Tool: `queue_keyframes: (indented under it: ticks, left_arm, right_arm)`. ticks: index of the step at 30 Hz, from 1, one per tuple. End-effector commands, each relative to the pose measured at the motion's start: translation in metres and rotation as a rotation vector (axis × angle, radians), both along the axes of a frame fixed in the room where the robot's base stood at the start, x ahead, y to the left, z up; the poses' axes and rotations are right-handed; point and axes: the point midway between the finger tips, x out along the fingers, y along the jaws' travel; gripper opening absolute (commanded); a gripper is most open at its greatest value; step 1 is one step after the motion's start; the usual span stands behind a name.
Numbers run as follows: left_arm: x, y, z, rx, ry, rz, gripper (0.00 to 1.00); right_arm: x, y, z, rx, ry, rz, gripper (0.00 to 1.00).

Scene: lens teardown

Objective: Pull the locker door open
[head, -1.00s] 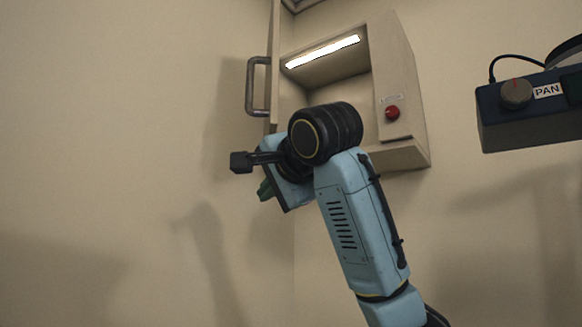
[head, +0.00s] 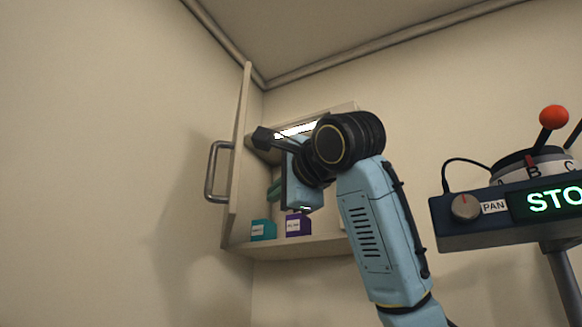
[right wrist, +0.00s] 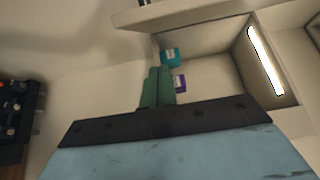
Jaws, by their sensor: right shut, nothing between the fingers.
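The locker (head: 335,243) is on the wall, its lit inside in plain view. Its door (head: 238,150) stands open on the left side, seen nearly edge-on, with a grey bar handle (head: 212,172) on its outer face. My right gripper (head: 275,188) is in front of the locker opening, right of the door and apart from the handle. Its green fingers (right wrist: 157,88) are closed together with nothing between them in the right wrist view. My right arm hides much of the locker's right part. My left gripper is in neither view.
A teal box (head: 262,231) and a purple box (head: 298,225) stand on the locker floor; both show beyond my fingers in the right wrist view. A lamp (head: 297,130) glows inside at the top. A control panel (head: 465,208) with a red-ball lever stands at the right.

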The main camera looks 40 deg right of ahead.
Motion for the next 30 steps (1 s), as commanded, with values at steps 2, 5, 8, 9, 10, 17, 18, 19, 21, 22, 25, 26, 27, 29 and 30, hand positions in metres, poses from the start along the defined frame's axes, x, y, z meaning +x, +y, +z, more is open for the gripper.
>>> queue_keyframes:
  ticks: [2,5,8,9,10,17,18,19,21,22,25,26,27,29,30]
  left_arm:
    - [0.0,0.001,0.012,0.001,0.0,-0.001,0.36]
    - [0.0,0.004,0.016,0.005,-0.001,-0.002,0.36]
    - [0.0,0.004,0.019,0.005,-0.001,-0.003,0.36]
    - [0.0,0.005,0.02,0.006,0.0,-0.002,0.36]
    - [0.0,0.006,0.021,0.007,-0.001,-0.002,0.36]
    - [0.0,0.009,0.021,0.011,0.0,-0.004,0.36]
    - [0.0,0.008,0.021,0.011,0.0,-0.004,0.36]
    - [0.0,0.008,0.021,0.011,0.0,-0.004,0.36]
    - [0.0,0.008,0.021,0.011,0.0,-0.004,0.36]
    - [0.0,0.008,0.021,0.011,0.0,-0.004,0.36]
    - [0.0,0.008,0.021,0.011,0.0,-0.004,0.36]
    - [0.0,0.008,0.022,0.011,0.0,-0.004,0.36]
    - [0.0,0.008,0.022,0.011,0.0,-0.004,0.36]
    - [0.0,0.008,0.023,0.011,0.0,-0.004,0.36]
    - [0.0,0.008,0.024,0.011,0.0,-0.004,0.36]
  right_arm:
    - [0.016,-0.004,0.003,-0.001,0.004,-0.002,0.0]
    - [0.022,0.014,0.002,-0.005,0.001,0.002,0.0]
    - [0.026,0.024,0.002,-0.003,0.001,0.001,0.0]
    - [0.028,0.028,0.002,-0.003,0.001,0.001,0.0]
    - [0.028,0.029,0.001,-0.003,0.001,0.001,0.0]
    - [0.031,0.035,0.0,-0.001,-0.001,0.001,0.0]
    - [0.031,0.035,0.0,-0.001,-0.001,0.001,0.0]
    - [0.031,0.035,0.0,-0.001,-0.001,0.001,0.0]
    - [0.031,0.035,0.0,-0.001,0.0,0.001,0.0]
    - [0.031,0.035,0.0,-0.001,0.0,0.001,0.0]
    - [0.031,0.035,0.0,-0.001,0.0,0.002,0.0]
    - [0.032,0.036,0.0,-0.002,0.0,0.003,0.0]
    - [0.034,0.038,0.0,-0.002,0.001,0.005,0.0]
    - [0.037,0.041,0.0,-0.001,0.002,0.008,0.0]
    - [0.04,0.045,-0.001,0.0,0.003,0.012,0.0]
